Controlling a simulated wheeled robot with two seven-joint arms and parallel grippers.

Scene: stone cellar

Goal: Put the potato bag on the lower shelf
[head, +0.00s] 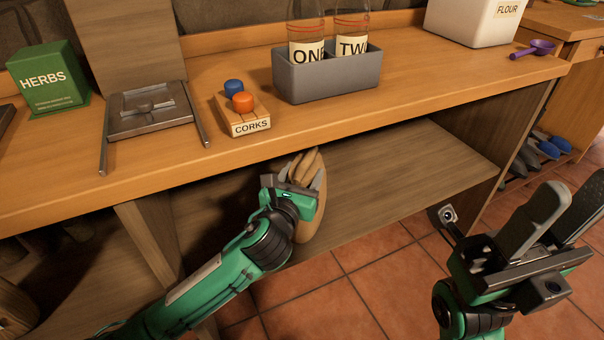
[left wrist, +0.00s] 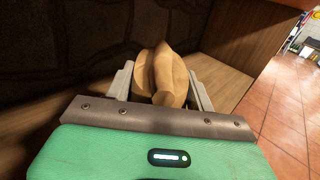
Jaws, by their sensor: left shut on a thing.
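The potato bag (head: 310,208) is a tan sack at the front of the lower shelf (head: 400,180), under the worktop. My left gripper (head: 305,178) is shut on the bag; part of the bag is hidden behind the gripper. In the left wrist view the bag (left wrist: 162,75) stands between the two fingers, with the shelf and a dark stone wall beyond. I cannot tell whether the bag's base touches the shelf. My right gripper (head: 548,225) is open and empty, over the floor at the right.
On the worktop stand a green herbs box (head: 48,80), a metal press (head: 150,108), a corks block (head: 243,113), a grey bin (head: 330,75) with two bottles, and a white flour box (head: 470,20). An upright panel (head: 150,240) bounds the shelf at left. The shelf's right part is clear.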

